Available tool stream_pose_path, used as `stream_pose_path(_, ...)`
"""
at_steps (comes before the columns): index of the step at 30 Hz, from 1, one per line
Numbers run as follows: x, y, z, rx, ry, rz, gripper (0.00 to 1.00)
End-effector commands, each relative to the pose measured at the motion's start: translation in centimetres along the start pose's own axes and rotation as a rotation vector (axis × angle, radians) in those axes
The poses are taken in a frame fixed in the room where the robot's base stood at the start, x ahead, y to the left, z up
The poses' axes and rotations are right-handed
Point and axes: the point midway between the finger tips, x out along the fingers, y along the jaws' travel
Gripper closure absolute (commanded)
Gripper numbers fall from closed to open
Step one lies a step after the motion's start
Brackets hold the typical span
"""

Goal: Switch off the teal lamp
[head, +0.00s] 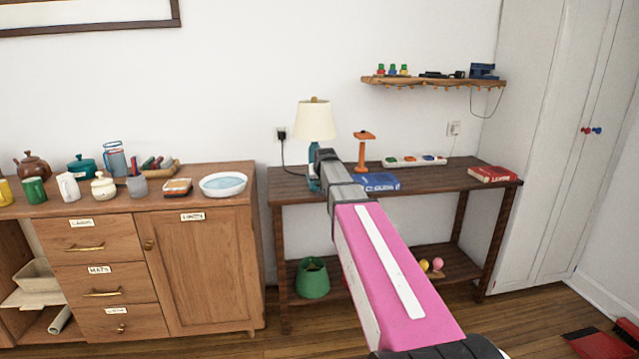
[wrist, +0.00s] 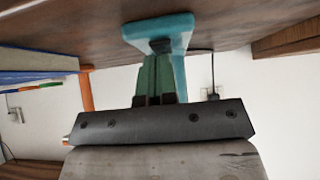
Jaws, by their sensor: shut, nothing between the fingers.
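The teal lamp (head: 314,120) stands on the left part of the dark wooden table, with a cream shade over a teal body. My arm hides much of its body and base in the head view. I cannot tell whether it is lit. In the wrist view, which is upside down, the teal lamp base (wrist: 165,27) stands on the table top. My gripper (wrist: 157,57) is shut and empty, its green fingers pointing at the base. A small dark part on the base is right by the fingertips; I cannot tell whether they touch it.
A blue book (head: 380,181) lies right of the lamp, with an orange stand (head: 363,150) behind it. A power strip (head: 414,161) and a red book (head: 493,174) are farther right. A wall shelf (head: 434,82) hangs above. A wooden cabinet (head: 203,260) stands at the left.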

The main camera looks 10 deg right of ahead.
Motion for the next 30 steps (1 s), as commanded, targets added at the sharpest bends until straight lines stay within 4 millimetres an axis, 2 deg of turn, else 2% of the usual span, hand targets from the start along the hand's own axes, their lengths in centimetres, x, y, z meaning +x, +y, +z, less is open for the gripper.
stream_pose_path(17,-1.0,0.0,-0.8,0.0,0.0,0.0,1.0)
stream_pose_path(23,-3.3,0.0,-2.8,0.0,0.002,0.0,1.0)
stream_pose_path(30,-8.5,0.0,-1.6,0.0,0.001,0.0,1.0)
